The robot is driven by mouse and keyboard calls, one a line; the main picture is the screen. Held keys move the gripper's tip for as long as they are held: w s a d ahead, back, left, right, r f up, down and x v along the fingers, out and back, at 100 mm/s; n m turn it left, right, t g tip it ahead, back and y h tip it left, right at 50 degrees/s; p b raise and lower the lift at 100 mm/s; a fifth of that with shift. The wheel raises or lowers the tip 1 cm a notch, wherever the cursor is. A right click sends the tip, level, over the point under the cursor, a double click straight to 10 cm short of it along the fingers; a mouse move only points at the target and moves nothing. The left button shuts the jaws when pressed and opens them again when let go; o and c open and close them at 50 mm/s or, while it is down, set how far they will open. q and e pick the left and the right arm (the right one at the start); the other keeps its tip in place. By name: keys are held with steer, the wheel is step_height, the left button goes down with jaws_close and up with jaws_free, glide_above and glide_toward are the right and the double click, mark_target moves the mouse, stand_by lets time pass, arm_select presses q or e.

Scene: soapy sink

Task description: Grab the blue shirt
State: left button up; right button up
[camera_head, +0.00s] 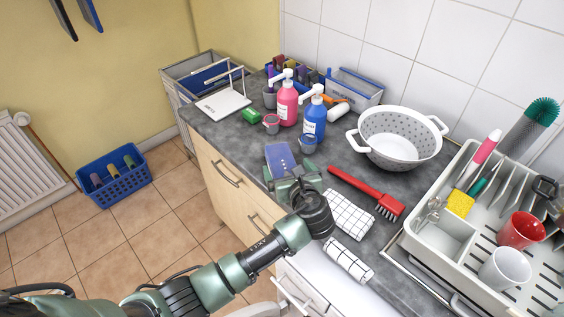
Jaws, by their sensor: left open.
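A flat blue folded piece (281,157), which looks like the blue shirt, lies on the grey counter near its front edge. My left gripper (288,172) is open at the near end of this blue piece, its fingers pointing toward it. The gripper hides the near part of the piece, and I cannot tell whether the fingers touch it. My right gripper is not in view.
Behind stand a pink bottle (287,103), a blue bottle (314,119) and small cups. To the right are a red brush (365,191), checked cloths (349,214), a white colander (399,138) and a dish rack (468,240). A blue basket (119,190) sits on the floor.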

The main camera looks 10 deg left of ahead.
mark_target(283, 163)
arm_select(q)
steer(key=x, duration=0.3)
steer(key=shift+a, duration=0.15)
steer(key=shift+w+a+f, duration=0.15)
steer(key=shift+w+f, duration=0.05)
steer(key=shift+w, duration=0.05)
steer(key=shift+s, duration=0.1)
steer(key=shift+c, duration=0.6)
steer(key=c, duration=1.5)
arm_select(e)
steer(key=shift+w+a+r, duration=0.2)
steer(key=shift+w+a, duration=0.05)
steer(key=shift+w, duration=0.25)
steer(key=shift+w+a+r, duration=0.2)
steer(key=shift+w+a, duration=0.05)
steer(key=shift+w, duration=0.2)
